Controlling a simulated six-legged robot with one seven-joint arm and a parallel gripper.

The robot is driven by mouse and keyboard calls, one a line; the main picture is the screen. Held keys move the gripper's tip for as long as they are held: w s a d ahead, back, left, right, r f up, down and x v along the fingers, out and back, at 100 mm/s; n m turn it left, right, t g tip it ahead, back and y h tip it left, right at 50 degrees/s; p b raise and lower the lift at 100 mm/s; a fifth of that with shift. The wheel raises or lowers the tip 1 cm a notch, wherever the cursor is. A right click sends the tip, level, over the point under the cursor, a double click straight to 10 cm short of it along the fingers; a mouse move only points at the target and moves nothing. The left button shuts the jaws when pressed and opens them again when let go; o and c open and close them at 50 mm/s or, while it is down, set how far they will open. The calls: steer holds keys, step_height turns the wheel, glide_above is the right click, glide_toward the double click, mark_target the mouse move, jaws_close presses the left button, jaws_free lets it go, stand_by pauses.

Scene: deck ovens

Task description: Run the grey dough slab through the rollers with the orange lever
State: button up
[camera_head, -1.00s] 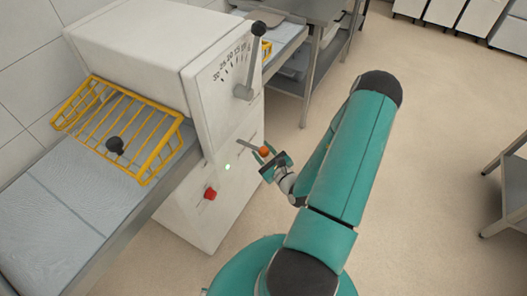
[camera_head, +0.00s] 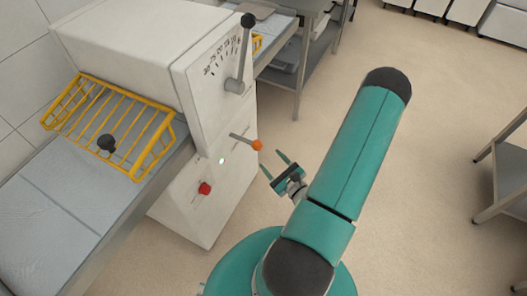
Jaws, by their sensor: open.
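The orange-tipped lever (camera_head: 257,145) sticks out from the side of the white roller machine (camera_head: 140,45), slanting slightly down to the right. My gripper (camera_head: 274,164) is open and empty, just right of and below the orange knob. Its two teal fingers point toward the machine, with a gap between them and the knob. A flat grey-brown piece (camera_head: 258,12) lies on the far belt behind the machine; it is partly hidden, and I cannot tell for certain that it is the dough slab. No slab shows on the near belt (camera_head: 60,200).
A yellow wire guard (camera_head: 110,125) with a black knob covers the near roller opening. A grey dial handle (camera_head: 240,60), a red button (camera_head: 204,188) and a lit green light (camera_head: 222,160) are on the machine's side. The floor to the right is clear up to a metal table (camera_head: 505,170).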

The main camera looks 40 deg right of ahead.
steer(key=s, duration=0.4)
steer(key=shift+s+a, duration=0.15)
steer(key=shift+a, duration=0.1)
